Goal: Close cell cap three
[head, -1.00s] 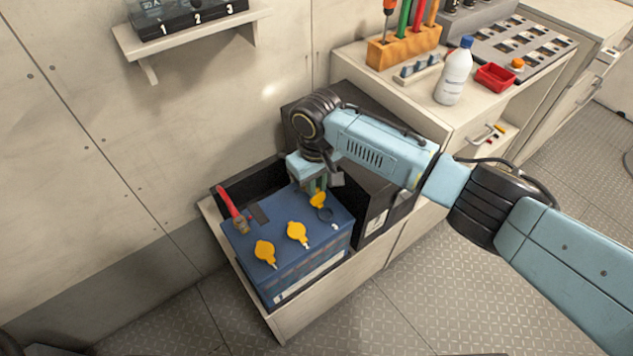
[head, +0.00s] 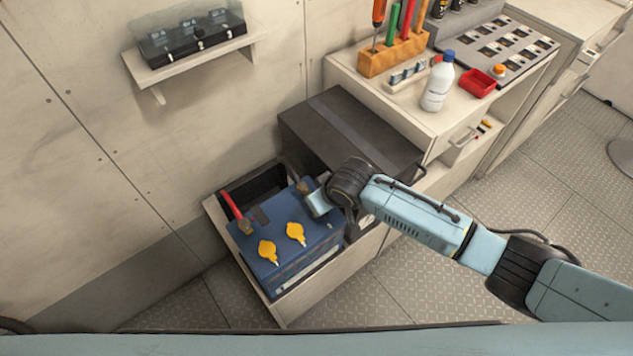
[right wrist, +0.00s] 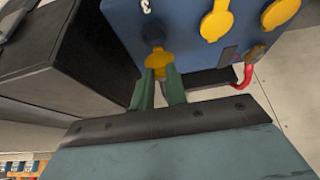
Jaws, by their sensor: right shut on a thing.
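A blue battery (head: 295,240) sits in an open-topped tray with yellow caps on its top. In the head view, two yellow caps, a near one (head: 268,251) and a middle one (head: 296,233), lie over their cells. The third cap is hidden there behind my right gripper (head: 318,198). In the right wrist view, the third yellow cap (right wrist: 158,62) is between the green fingers of my right gripper (right wrist: 160,76), which is shut on it. A dark round cell opening (right wrist: 152,35) shows just beyond that cap. My left gripper is out of view.
A red-handled cable end (head: 231,205) is at the battery's left edge. A large dark box (head: 345,135) stands behind my right gripper. A counter to the right holds a white bottle (head: 438,85) and a red tray (head: 477,82). A wall shelf (head: 195,65) carries a black case.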

